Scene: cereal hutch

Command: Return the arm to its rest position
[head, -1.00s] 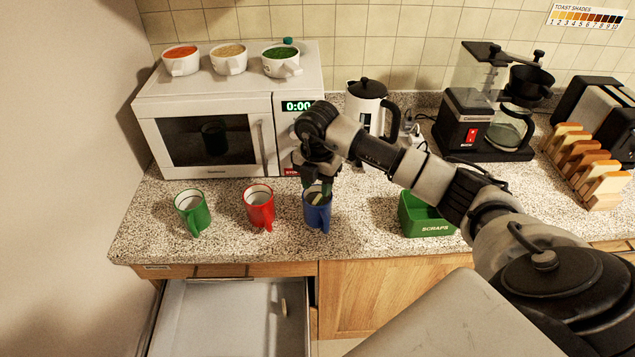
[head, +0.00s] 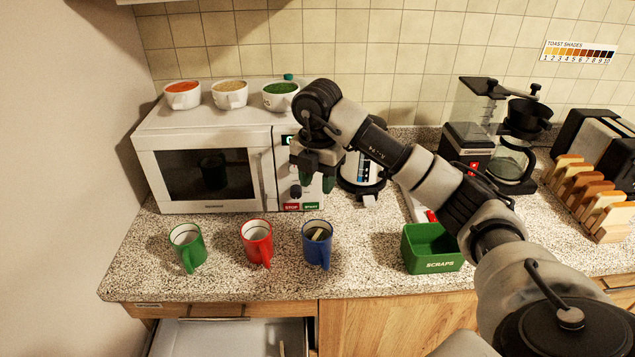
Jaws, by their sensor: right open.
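My right arm reaches in from the right. Its gripper (head: 317,180) is open and empty, pointing down in front of the microwave's right side, above and apart from the blue mug. The blue mug (head: 318,246) stands upright on the counter with a light-coloured piece inside it. The red mug (head: 257,243) and the green mug (head: 187,248) stand upright to its left. My left gripper is not in the picture.
The microwave (head: 208,174) carries several bowls (head: 230,95) on top. The green scraps bin (head: 432,262) stands right of the mugs. A coffee maker (head: 470,135) and toast rack (head: 585,190) are at right. An open drawer (head: 230,338) juts out below the counter.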

